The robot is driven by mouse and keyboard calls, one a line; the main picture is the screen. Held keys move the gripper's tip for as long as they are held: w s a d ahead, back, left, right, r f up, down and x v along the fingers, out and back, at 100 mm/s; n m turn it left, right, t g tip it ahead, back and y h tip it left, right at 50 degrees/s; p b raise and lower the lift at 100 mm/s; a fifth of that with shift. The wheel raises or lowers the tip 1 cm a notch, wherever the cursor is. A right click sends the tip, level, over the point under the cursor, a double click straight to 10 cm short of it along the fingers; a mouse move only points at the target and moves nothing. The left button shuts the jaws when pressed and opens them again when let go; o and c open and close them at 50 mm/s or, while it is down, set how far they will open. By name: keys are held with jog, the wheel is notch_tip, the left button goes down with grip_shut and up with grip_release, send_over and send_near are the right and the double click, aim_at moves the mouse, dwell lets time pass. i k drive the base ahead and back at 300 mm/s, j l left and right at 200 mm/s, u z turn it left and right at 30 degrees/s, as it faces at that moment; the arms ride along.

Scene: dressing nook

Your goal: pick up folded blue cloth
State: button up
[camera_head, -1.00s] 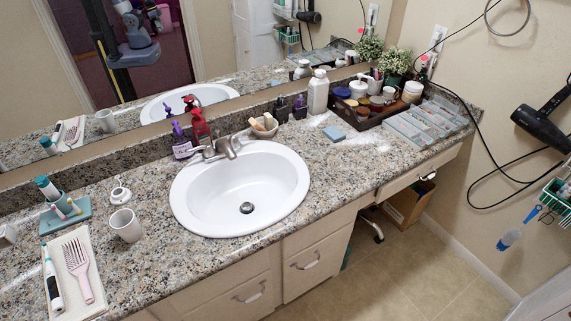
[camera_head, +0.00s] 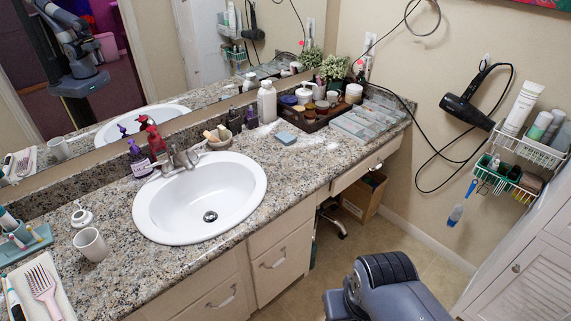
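A small blue folded cloth (camera_head: 286,138) lies flat on the granite counter (camera_head: 300,165), to the right of the sink and in front of the dark tray. Nothing covers it. My gripper is not in view. Only a grey and dark link of my arm shows at the bottom right, over the floor and well apart from the cloth.
The white sink (camera_head: 200,200) is left of the cloth. Behind it stand a white bottle (camera_head: 267,102) and a dark tray (camera_head: 315,122) of jars; clear organizers (camera_head: 362,123) are to its right. A hair dryer (camera_head: 470,103) and wire baskets (camera_head: 530,149) hang on the right wall.

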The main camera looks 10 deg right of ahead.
aim_at(287, 138)
jog(key=i+l+u, duration=0.25)
jog(key=i+l, duration=0.2)
jog(key=i+l+u, duration=0.25)
jog(key=i+l, duration=0.3)
jog(key=i+l+u, duration=0.3)
jog(key=i+l, duration=0.15)
jog(key=l, duration=0.25)
